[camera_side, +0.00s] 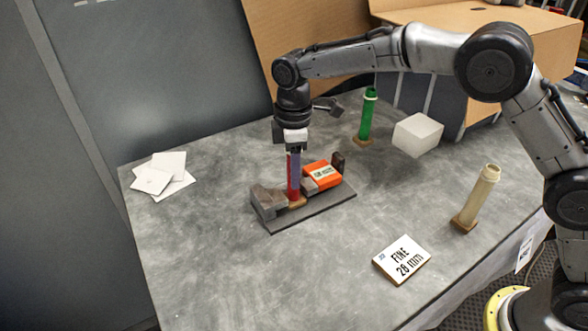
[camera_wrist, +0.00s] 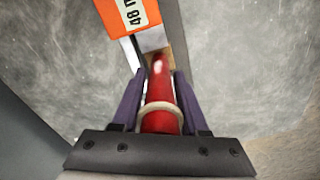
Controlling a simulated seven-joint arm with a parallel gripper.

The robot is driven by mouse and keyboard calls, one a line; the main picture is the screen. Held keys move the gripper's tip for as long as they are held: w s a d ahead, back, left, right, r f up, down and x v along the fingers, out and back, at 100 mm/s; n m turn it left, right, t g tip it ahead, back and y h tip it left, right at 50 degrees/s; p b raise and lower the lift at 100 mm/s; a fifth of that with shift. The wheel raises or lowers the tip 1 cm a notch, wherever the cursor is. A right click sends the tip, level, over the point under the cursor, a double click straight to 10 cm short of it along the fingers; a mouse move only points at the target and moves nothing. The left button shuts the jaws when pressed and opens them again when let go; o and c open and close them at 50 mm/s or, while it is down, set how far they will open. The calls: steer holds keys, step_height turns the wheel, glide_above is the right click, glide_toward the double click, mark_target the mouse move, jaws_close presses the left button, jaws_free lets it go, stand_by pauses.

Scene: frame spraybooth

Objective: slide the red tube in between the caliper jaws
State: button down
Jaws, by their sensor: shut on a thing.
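The red tube (camera_side: 294,185) stands about upright on a small wooden foot (camera_side: 298,203). My gripper (camera_side: 294,158) points down and is shut on its upper part. In the wrist view the red tube (camera_wrist: 160,92) shows between the two purple fingers of my gripper (camera_wrist: 160,82). The caliper (camera_side: 310,211) has a dark left jaw (camera_side: 268,197), a grey right jaw (camera_side: 308,186) and an orange readout block (camera_side: 323,174). In the side view the tube's lower end appears in the gap between the jaws. I cannot tell whether either jaw touches it.
A green tube (camera_side: 367,116) stands behind, a cream tube (camera_side: 476,198) at right. A white block (camera_side: 417,134) is at the back right. A "FINE 20" sign (camera_side: 401,260) lies in front; white cards (camera_side: 160,176) lie at left. The front left of the table is clear.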

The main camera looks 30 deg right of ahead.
steer(key=shift+c, duration=1.8)
jaws_free()
steer(key=shift+r, duration=0.1)
step_height(320, 180, up, 14)
steer(key=shift+f, duration=0.15)
